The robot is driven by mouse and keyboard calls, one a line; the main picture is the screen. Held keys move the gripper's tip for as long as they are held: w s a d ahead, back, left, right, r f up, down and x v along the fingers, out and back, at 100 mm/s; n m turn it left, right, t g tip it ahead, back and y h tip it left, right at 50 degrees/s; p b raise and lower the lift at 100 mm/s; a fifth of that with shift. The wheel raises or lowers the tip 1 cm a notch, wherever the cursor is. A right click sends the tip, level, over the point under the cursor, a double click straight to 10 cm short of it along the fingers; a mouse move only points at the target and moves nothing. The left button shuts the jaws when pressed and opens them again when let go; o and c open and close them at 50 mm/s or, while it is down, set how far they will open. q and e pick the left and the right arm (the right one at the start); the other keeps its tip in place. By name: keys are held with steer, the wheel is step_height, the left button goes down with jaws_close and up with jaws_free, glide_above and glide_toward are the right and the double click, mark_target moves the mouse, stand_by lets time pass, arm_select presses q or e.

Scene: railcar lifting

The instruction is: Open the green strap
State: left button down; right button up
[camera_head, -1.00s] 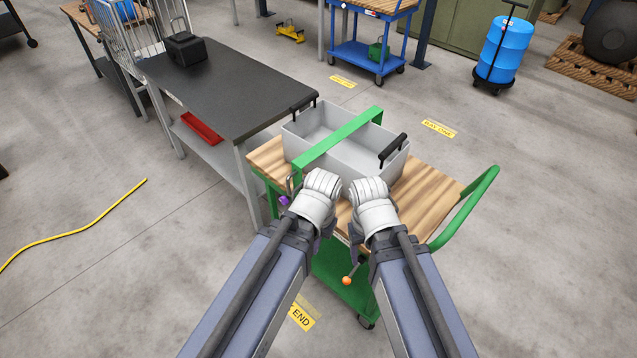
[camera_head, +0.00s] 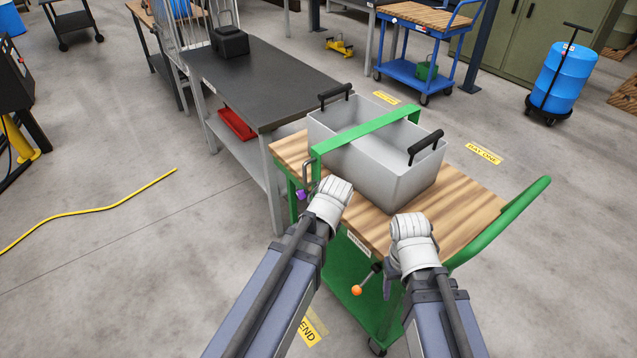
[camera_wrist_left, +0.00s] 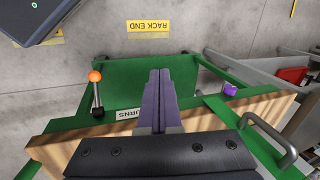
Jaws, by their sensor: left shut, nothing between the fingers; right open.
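The green strap (camera_head: 366,131) runs across the top of an open grey bin (camera_head: 385,178) on the wooden-topped cart. It bends down at the near left corner, beside a metal loop (camera_head: 311,176) and a purple knob (camera_head: 301,195). The loop (camera_wrist_left: 273,140) and knob (camera_wrist_left: 230,89) also show at the right of the left wrist view. My left gripper (camera_wrist_left: 158,90) is shut and empty, over the cart's near edge, apart from the knob. My right gripper (camera_head: 389,283) is open at the cart's near side, its fingers mostly hidden by the wrist.
A lever with an orange ball (camera_head: 357,290) sticks out from the green cart (camera_head: 345,270). The cart's green push handle (camera_head: 510,222) is at right. A dark-topped table (camera_head: 275,85) stands close behind-left.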

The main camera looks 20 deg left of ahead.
arm_select(q)
steer(key=w+d+r+m+t+y, duration=0.2)
steer(key=w+r+m+t+y, duration=0.3)
steer(key=m, duration=1.4)
steer(key=w+r+y, duration=0.1)
steer(key=w+r, duration=0.2)
steer(key=w, duration=0.4)
steer(key=shift+w+r+t+y, duration=0.25)
steer(key=shift+w+t+y, duration=0.05)
steer(key=shift+w+t, duration=0.1)
arm_select(e)
steer(key=shift+f, duration=0.8)
arm_select(q)
steer(key=shift+f+b, duration=0.1)
steer(key=shift+b, duration=0.2)
arm_select(e)
steer(key=shift+f, duration=0.1)
